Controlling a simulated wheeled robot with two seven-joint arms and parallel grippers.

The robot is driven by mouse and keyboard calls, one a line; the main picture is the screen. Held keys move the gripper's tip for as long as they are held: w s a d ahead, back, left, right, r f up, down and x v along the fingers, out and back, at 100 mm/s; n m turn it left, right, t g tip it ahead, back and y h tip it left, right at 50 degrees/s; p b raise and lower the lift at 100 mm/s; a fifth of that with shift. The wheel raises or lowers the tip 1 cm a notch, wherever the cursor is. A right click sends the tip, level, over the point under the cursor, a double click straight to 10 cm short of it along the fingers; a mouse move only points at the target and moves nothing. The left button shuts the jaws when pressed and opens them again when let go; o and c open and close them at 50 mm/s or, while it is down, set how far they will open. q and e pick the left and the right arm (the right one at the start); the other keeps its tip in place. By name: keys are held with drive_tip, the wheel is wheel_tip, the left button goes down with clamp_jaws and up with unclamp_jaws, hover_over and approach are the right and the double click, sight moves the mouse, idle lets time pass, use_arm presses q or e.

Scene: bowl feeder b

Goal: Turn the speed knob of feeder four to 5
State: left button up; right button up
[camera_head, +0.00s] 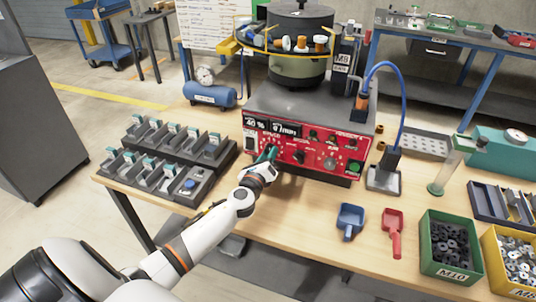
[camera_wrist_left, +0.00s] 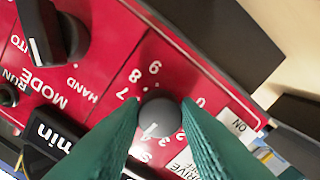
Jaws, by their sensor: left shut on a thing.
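The feeder's red control panel (camera_head: 310,148) faces me below the bowl (camera_head: 299,60) in the head view. My left gripper (camera_head: 268,154) is at the panel's left part, below the displays. In the left wrist view its green fingers (camera_wrist_left: 160,125) are on either side of the grey speed knob (camera_wrist_left: 160,112) and shut on it. Printed numbers ring the knob; 7, 8 and 9 are readable above it, and others are partly hidden by the fingers. I cannot read the knob's pointer. A display (camera_head: 256,122) seems to read 40 %. My right gripper is not in view.
A black mode knob (camera_wrist_left: 55,35) is beside the speed knob in the wrist view. Trays of small parts (camera_head: 165,155) stand left of the panel. A blue scoop (camera_head: 350,220), a red scoop (camera_head: 393,228) and a green bin (camera_head: 449,245) lie to the right.

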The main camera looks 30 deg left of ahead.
use_arm(q)
drive_tip(key=shift+f+m, duration=0.1)
drive_tip(key=shift+m, duration=0.6)
drive_tip(key=o, duration=1)
drive_tip(key=v, duration=1.2)
drive_tip(key=shift+s+b, duration=0.1)
drive_tip(key=shift+b, duration=0.3)
